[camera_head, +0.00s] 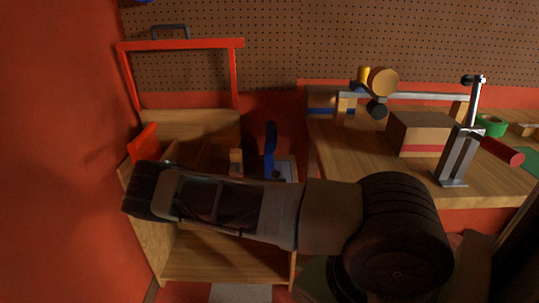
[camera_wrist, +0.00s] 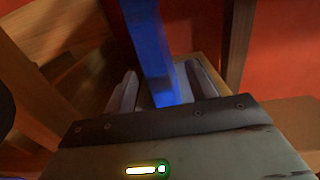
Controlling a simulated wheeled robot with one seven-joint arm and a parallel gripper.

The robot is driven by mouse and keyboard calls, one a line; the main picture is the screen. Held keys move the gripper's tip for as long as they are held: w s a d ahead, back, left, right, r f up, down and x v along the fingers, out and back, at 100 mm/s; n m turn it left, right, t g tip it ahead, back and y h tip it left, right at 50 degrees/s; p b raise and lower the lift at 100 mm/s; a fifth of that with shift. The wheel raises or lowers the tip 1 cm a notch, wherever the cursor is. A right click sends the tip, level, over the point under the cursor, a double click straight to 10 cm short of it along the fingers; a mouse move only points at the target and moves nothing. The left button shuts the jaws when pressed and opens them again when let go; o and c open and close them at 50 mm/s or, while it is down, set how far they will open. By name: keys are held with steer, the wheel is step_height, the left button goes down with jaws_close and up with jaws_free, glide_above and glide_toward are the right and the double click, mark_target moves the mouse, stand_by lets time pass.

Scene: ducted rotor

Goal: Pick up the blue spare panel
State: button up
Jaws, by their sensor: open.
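The blue spare panel (camera_head: 270,150) stands upright as a narrow strip in the wooden cart, just beyond my arm. It also shows in the wrist view (camera_wrist: 147,45), where it runs from the top edge down between my fingers. My gripper (camera_wrist: 160,88) is open, with one grey finger on each side of the panel. I cannot tell whether either finger touches it. In the head view my arm crosses in front of the cart and hides the panel's lower part; my fingertips are not clear there.
The wooden cart (camera_head: 215,271) has a red handle frame (camera_head: 180,44) at its back, and a red piece (camera_head: 143,143) stands at its left. A small wooden block (camera_head: 236,161) is left of the panel. A workbench (camera_head: 350,150) with a box (camera_head: 417,129) and clamp (camera_head: 459,150) lies right.

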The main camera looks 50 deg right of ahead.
steer(key=shift+x, duration=3.15)
steer(key=shift+r, duration=0.15)
steer(key=c, duration=1)
jaws_close()
steer(key=shift+r+p, duration=0.1)
steer(key=shift+p, duration=0.2)
